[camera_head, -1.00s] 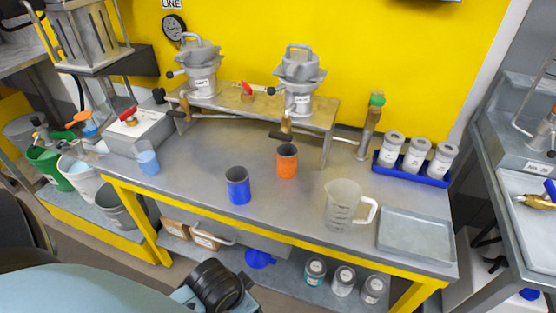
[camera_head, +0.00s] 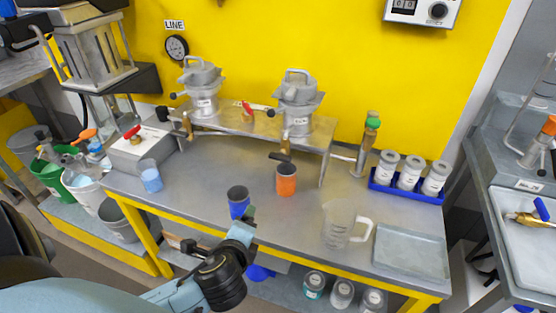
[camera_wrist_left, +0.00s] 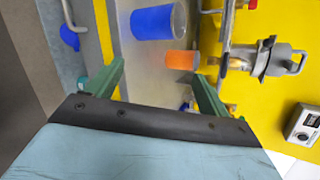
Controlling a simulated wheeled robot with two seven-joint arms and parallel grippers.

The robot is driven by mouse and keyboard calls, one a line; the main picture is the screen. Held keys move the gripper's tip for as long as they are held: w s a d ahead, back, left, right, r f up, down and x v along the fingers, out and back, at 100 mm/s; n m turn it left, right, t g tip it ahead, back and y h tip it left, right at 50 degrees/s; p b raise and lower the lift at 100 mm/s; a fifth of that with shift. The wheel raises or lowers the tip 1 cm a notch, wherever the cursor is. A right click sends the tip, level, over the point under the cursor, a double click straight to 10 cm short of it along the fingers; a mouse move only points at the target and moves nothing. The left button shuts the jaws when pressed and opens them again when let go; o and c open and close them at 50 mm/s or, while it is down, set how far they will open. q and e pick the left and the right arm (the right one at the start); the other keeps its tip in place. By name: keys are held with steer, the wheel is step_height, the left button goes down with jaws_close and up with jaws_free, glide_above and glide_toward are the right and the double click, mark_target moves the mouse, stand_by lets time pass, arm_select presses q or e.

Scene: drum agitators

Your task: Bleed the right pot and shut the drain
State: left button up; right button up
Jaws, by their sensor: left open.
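The right pot (camera_head: 298,118), a grey metal pot with a handled lid, stands on the raised metal shelf; it also shows sideways in the wrist view (camera_wrist_left: 275,58). A dark-handled drain valve (camera_head: 283,155) hangs below it, above the orange cup (camera_head: 286,180). Its exact setting is too small to tell. A blue cup (camera_head: 238,203) stands left of the orange one. My left gripper (camera_head: 251,212) is over the bench's front edge beside the blue cup, apart from the pot. In the wrist view its green fingers (camera_wrist_left: 158,70) are spread and empty. My right gripper is out of view.
The left pot (camera_head: 203,103) shares the shelf (camera_head: 235,122), with a red-handled valve (camera_head: 248,112) between the pots. A clear jug (camera_head: 339,225), a grey tray (camera_head: 410,250) and a blue rack (camera_head: 410,190) of jars stand right. The bench's middle is mostly clear.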

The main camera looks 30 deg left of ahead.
mark_target(279, 159)
arm_select(q)
steer(key=w+a+r+m+t, duration=0.1)
steer(key=w+m+t, duration=0.1)
steer(key=w+m, duration=0.3)
steer(key=w+a+r+m+t+h, duration=0.1)
steer(key=w+r+m+t, duration=0.1)
steer(key=w+m, duration=0.4)
steer(key=w+a+r+m+t+h, duration=0.1)
steer(key=w+r+m+t, duration=0.1)
steer(key=w+m, duration=0.3)
steer(key=shift+w+r+m+t+b, duration=0.1)
steer(key=shift+w+m+t+b, duration=0.4)
steer(key=shift+w, duration=1.45)
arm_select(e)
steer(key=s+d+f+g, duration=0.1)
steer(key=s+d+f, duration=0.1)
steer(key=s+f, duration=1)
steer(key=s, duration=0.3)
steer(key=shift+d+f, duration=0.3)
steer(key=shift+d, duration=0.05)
arm_select(q)
steer(key=c, duration=1)
